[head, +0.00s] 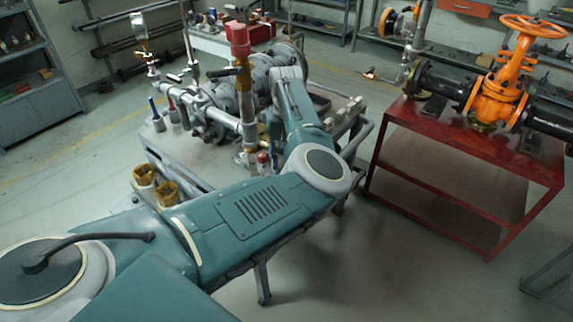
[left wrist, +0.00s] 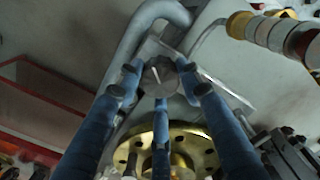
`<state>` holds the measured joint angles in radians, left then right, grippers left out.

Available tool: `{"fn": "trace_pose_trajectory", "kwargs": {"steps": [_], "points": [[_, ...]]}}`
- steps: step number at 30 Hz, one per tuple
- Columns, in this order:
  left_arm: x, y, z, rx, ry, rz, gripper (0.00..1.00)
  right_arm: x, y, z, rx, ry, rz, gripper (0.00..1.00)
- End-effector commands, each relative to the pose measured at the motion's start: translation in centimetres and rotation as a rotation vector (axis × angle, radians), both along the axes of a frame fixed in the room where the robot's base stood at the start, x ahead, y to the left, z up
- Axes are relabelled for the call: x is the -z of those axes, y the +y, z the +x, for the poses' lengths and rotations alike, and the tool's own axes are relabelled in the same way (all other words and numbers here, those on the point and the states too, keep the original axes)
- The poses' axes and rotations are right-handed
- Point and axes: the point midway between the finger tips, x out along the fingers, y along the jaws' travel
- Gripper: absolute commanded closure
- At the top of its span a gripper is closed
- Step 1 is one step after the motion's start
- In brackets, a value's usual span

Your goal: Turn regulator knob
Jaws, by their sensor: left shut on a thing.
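The regulator knob (left wrist: 158,74) is a grey round knob with a white line on its face, in the upper middle of the left wrist view. My left gripper (left wrist: 160,88) has three blue fingers closed around this knob, with fingertips at its left, right and near sides. In the head view my left arm reaches over the grey cart (head: 205,176), and its forearm hides the gripper and the knob. The cart carries grey pipework (head: 222,108), a gauge (head: 138,24) and a red-capped fitting (head: 240,38). My right gripper is not in view.
A gold flange (left wrist: 185,145) lies below the knob, and a curved grey pipe (left wrist: 135,35) passes close above it. A red table (head: 455,152) with an orange gate valve (head: 497,92) stands at the right. Open floor lies between cart and table.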

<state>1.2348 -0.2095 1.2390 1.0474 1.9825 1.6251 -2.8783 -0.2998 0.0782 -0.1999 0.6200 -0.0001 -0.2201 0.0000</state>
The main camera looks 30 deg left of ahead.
Motion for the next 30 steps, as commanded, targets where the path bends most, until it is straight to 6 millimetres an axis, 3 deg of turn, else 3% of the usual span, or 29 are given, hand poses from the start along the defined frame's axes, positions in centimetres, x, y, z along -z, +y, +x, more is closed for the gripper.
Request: {"fn": "trace_pose_trajectory", "kwargs": {"steps": [6,7,9,20,23,30], "points": [[-0.4,0.7,0.2,-0.008,-0.01,0.015,0.89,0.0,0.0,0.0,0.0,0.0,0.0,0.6],[-0.4,0.7,0.2,-0.008,-0.01,0.015,0.57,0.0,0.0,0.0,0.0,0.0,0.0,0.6],[-0.4,0.7,0.2,-0.008,-0.01,0.014,0.44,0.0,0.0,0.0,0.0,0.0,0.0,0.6],[-0.7,0.3,0.2,-0.004,-0.007,0.006,0.44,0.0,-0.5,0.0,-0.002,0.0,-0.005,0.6],[-1.9,0.3,0.2,-0.005,-0.009,0.006,0.44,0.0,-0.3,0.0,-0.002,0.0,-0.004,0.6],[-7.0,0.5,0.2,-0.006,-0.011,0.007,0.44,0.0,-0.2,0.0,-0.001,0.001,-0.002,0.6]]}}
